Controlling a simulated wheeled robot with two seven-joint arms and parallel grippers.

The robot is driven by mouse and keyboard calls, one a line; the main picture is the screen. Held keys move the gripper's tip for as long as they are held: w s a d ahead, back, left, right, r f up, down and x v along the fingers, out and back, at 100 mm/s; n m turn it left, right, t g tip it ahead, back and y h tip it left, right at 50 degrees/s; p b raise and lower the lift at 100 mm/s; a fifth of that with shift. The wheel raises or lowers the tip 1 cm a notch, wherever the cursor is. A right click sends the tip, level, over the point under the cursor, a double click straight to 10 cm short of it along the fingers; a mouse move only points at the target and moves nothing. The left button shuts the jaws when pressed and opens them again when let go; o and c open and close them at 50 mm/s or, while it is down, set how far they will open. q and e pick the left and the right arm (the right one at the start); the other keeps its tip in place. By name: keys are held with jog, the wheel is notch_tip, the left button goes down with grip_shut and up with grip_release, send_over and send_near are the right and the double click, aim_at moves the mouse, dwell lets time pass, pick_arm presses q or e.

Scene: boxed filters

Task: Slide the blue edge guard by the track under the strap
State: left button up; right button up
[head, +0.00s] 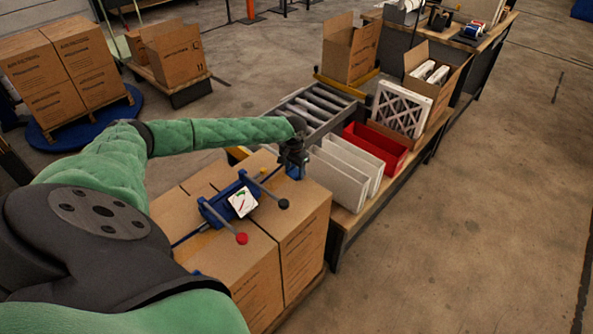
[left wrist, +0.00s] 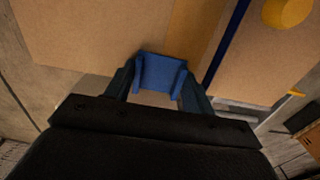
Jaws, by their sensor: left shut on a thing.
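My left gripper (head: 293,170) is at the far top edge of the strapped cartons (head: 302,205), on the side by the roller track (head: 318,104). It is shut on the blue edge guard (left wrist: 160,73), which sits between the two fingers in the left wrist view. The guard shows as a small blue patch in the head view (head: 294,173). The dark blue strap (left wrist: 228,40) runs over the carton top to the right of the guard, with a gap between them. I cannot tell whether the guard touches the carton. My right gripper is out of view.
A blue tensioner (head: 226,203) with a dial and red and black knobs sits on the cartons. A yellow knob (left wrist: 287,11) is beyond the strap. White filter panels (head: 345,168) and a red bin (head: 376,148) stand on the bench close to the right.

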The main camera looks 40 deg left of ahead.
pick_arm(q)
jog(key=shift+w+a, duration=0.1)
jog(key=shift+a, duration=1.5)
jog(key=shift+a+p, duration=0.15)
jog(key=shift+p, duration=0.15)
jog(key=shift+a, duration=0.8)
jog(key=o, duration=1.1)
jog(key=shift+c, duration=0.2)
jog(key=shift+w, duration=0.1)
